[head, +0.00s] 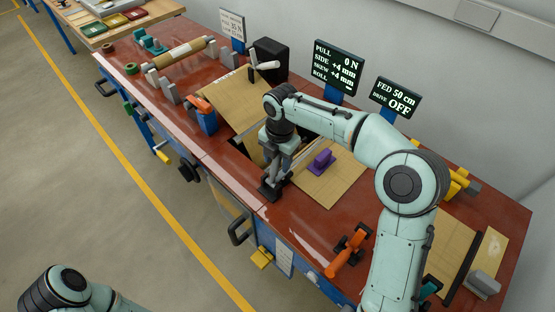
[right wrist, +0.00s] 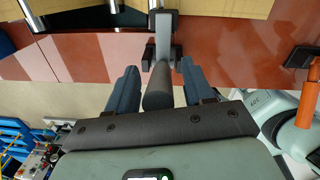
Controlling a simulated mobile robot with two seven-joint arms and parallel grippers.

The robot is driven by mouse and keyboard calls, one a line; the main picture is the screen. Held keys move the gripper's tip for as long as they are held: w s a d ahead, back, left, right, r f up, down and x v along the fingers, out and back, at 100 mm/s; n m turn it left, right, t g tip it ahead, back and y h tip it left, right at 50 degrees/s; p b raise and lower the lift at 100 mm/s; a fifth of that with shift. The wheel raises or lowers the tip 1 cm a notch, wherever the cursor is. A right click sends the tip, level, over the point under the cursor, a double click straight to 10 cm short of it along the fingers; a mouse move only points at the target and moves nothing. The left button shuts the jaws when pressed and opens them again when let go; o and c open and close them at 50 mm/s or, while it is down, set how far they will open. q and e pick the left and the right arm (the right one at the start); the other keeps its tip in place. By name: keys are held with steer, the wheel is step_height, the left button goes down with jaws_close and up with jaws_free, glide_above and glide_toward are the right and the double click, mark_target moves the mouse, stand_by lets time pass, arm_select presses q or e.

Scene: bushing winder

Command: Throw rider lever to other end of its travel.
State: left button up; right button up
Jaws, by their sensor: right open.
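A lever with a dark round grip and a grey arm, which I take for the rider lever, shows in the right wrist view (right wrist: 158,88). It runs up to a dark bracket at the red table's edge. My right gripper (right wrist: 160,88) is open, with one blue-grey finger on each side of the grip and a gap visible on both sides. In the head view my right gripper (head: 273,182) points down at the front edge of the table and largely hides the lever. My left gripper is out of view; only part of my left arm shows at the bottom left.
A purple block (head: 321,161) sits on a tan sheet right of the gripper. An orange-handled lever (head: 348,252) stands nearer the table's right front. A display (head: 338,70) reads pull 0 N, and another (head: 397,97) reads drive off. A black handle (head: 240,231) juts from the front.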

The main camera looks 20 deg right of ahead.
mark_target(271, 170)
steer(key=shift+c, duration=0.4)
jaws_close()
steer(key=shift+s+a+r+t+h, duration=0.1)
steer(key=shift+s+a+t+h, duration=0.2)
steer(key=shift+a+h, duration=0.5)
steer(key=shift+s+a+t+h, duration=0.3)
steer(key=shift+a+h, duration=0.35)
steer(key=shift+h, duration=0.15)
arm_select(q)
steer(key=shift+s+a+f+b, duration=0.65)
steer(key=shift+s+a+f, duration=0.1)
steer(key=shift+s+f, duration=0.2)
arm_select(e)
steer(key=shift+s+a+f+n+t+h, duration=0.1)
steer(key=shift+s+a+f+t+h, duration=0.55)
steer(key=shift+a+h, duration=0.85)
steer(key=shift+s+a+f+n+t+h, duration=0.1)
steer(key=shift+s+a+f+t+h, duration=0.25)
steer(key=shift+a+f+t+h, duration=1.15)
steer(key=shift+s+a+f+n+t+h, duration=0.15)
steer(key=shift+s+a+h, duration=0.4)
steer(key=shift+h, duration=1.85)
steer(key=shift+f, duration=0.1)
